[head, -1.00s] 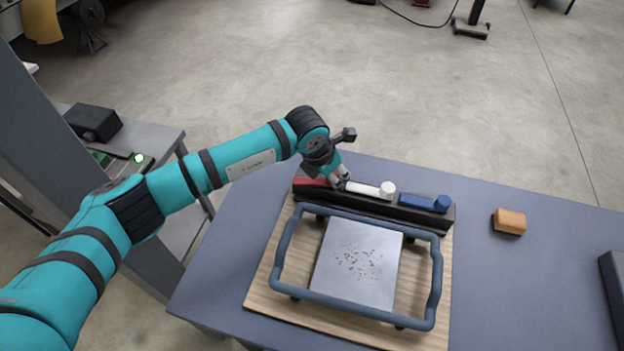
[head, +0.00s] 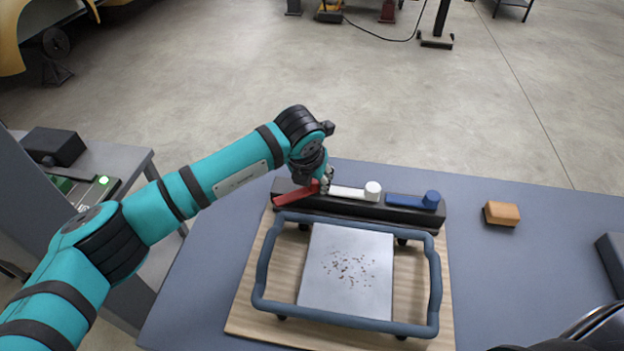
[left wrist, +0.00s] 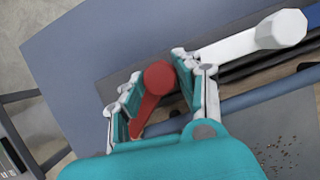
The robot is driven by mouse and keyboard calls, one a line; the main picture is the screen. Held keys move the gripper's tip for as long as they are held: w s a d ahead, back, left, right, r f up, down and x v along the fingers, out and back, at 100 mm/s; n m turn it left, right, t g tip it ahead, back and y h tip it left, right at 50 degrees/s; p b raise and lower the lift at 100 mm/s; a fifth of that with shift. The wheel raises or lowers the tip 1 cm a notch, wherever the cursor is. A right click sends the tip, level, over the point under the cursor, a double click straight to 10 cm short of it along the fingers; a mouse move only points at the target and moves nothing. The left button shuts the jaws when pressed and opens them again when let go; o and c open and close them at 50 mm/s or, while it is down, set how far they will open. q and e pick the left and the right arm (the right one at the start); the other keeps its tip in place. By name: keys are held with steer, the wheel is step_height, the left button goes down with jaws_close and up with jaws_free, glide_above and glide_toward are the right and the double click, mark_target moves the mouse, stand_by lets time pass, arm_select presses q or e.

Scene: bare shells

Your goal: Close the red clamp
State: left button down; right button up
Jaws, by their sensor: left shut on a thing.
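The red clamp (head: 295,194) is a red lever with a round knob at the left end of a dark rail (head: 375,211). The lever slants across the rail, its knob end at my left gripper (head: 323,182). My left gripper is shut on the red clamp. In the left wrist view the red clamp's knob (left wrist: 158,77) sits between the two fingers of the left gripper (left wrist: 155,85). Finger and wrist hide part of the lever in the head view. My right gripper is not in view.
A white lever (head: 348,192) and a blue lever (head: 408,201) lie along the rail, the white one close beside my gripper. A blue-grey frame (head: 345,325) surrounds a metal plate (head: 345,270) on a wooden board. An orange block (head: 502,213) stands right on the table, with clear surface around it.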

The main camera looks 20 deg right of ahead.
arm_select(q)
steer(key=c, duration=0.9)
jaws_free()
steer(key=v, duration=1.2)
steer(key=shift+f, duration=0.1)
steer(key=shift+c, duration=0.4)
